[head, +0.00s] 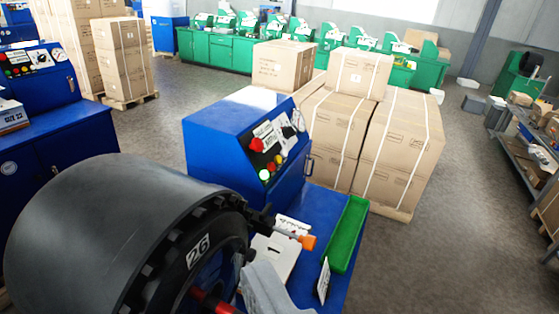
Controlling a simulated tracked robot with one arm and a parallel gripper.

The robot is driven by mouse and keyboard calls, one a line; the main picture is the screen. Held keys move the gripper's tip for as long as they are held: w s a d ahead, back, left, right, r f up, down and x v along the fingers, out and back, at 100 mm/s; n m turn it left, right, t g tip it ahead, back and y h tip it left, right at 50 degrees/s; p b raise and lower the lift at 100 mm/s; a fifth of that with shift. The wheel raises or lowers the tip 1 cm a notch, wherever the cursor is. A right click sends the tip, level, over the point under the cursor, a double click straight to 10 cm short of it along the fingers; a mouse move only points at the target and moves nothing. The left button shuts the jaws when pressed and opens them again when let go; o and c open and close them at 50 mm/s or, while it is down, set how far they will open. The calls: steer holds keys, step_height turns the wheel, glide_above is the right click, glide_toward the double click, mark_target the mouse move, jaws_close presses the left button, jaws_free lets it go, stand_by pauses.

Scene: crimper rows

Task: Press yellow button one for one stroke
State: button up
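A blue crimper control box (240,125) stands on a blue bench in the middle. Its sloped panel carries a red knob (257,145), small red and pale buttons, a green button (264,175) and dials. The buttons are small, and I cannot tell which one is yellow button one. A big black crimping head (110,240) marked 26 fills the lower left, in front of the panel. A light grey part shows at the bottom edge, and I cannot tell what it is. I cannot make out my gripper or its fingertips.
A green tray (348,234) and an orange-tipped rod (307,241) are right of the crimping head. Strapped cartons (400,150) on a pallet stand close behind the control box. Another blue machine (45,110) is at left. Open floor (455,220) lies to the right, before a shelf rack.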

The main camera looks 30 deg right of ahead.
jaws_close()
stand_by(1.7)
